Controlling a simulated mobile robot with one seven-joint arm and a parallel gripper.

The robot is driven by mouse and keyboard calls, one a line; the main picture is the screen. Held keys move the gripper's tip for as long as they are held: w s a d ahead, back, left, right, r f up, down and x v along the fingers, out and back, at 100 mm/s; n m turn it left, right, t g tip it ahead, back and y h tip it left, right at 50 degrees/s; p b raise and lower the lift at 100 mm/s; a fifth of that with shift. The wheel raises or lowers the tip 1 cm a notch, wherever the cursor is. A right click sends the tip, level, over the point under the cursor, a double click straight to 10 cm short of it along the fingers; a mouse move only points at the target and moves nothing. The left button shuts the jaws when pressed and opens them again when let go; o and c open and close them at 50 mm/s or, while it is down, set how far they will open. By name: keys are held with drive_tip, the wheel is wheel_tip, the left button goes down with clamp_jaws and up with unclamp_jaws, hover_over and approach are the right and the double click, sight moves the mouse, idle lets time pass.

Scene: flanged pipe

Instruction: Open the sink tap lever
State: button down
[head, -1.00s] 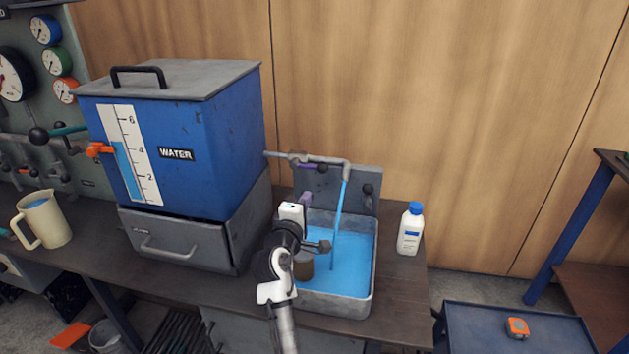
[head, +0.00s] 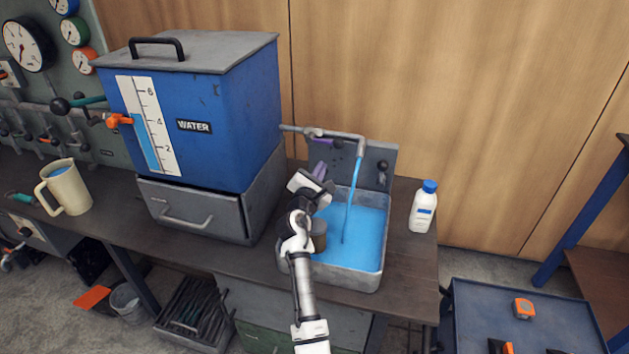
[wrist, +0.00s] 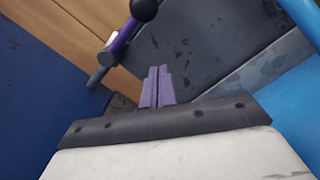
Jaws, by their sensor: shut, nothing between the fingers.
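The tap is a grey pipe (head: 340,135) that runs from the blue water tank over the sink (head: 362,277). Its purple lever (wrist: 122,38) has a black ball knob (wrist: 144,9) and shows near the top of the wrist view. In the head view the lever (head: 318,132) is small against the pipe. A blue stream of water (head: 350,200) falls from the spout into the sink. My gripper (head: 319,169) is below the lever, over the sink's left side, apart from it. Its purple fingers (wrist: 158,74) are shut and empty.
The blue tank (head: 215,125) stands close on the left, above a grey drawer (head: 190,210). A brown cylinder (head: 318,235) stands in the sink. A white bottle (head: 423,208) is to the sink's right. A beige jug (head: 65,187) stands far left.

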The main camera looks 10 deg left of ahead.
drive_tip(key=w+d+r+p, duration=0.2)
drive_tip(key=r, duration=0.1)
drive_tip(key=shift+d+r, duration=0.15)
drive_tip(key=shift+r, duration=0.05)
idle(0.4)
drive_tip(key=shift+d+r+n+p, duration=0.1)
drive_tip(key=shift+r+n+p, duration=0.2)
drive_tip(key=shift+p, duration=0.35)
